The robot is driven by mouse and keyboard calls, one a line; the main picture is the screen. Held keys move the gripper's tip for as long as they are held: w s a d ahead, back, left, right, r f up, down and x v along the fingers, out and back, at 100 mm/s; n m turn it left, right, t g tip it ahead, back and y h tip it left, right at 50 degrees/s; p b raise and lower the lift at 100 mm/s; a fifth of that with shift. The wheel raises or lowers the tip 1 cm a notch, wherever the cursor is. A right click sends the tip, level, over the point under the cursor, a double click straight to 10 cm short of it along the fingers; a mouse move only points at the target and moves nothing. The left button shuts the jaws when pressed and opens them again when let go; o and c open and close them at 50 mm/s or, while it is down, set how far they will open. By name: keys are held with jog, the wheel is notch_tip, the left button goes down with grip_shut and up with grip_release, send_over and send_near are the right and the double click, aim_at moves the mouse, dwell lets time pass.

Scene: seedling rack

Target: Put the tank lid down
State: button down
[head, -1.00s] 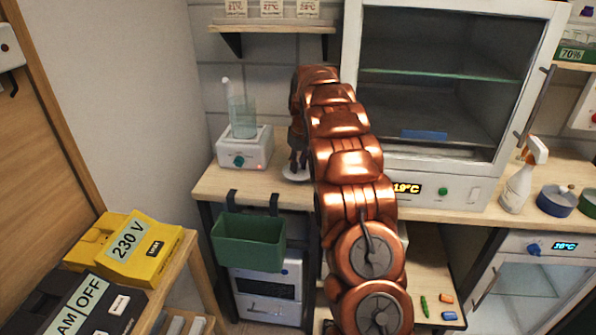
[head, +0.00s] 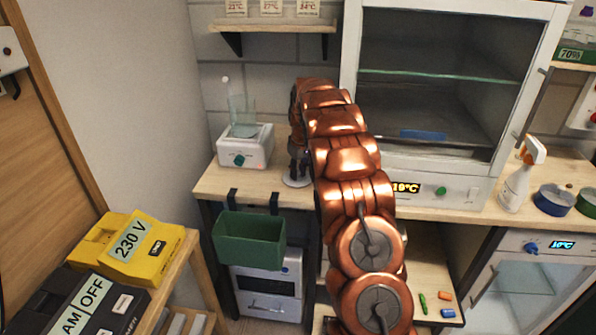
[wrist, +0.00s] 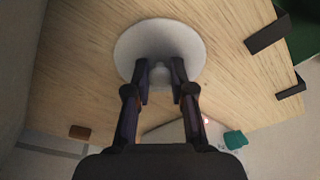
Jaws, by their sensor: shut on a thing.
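The tank lid (head: 297,181) is a round white disc with a small knob, at the wooden counter beside my arm. In the wrist view the lid (wrist: 160,40) lies flat against the wood, and my gripper (wrist: 160,74) is shut on its knob. Whether the lid touches the counter or hovers just above it, I cannot tell. In the head view my gripper (head: 298,172) is partly hidden by my copper arm. The clear tank (head: 242,116) stands open on a white device (head: 245,147) with a green knob, left of the lid.
A shelf (head: 270,28) is above.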

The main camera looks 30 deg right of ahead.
aim_at(301, 180)
jog(key=shift+f, duration=0.2)
jog(key=c, duration=1)
grip_release()
jog(key=shift+r, duration=0.1)
notch_tip(301, 180, up, 12)
jog(key=s+p, duration=0.2)
jog(key=s+a+r+g, duration=0.1)
jog(key=s+a+r, duration=0.3)
jog(key=s+a, duration=1.55)
jog(key=s+a+f+g, duration=0.1)
jog(key=s+a+f, duration=0.1)
jog(key=s, duration=0.6)
jog(key=s+a+f, duration=0.1)
jog(key=s+a, duration=0.3)
jog(key=s, duration=0.5)
jog(key=s+a+f+g, duration=0.1)
jog(key=s+a+f, duration=0.1)
jog(key=s, duration=0.7)
jog(key=shift+a+f+m+g, duration=0.3)
jog(key=shift+a+m, duration=0.1)
jog(key=shift+a, duration=0.05)
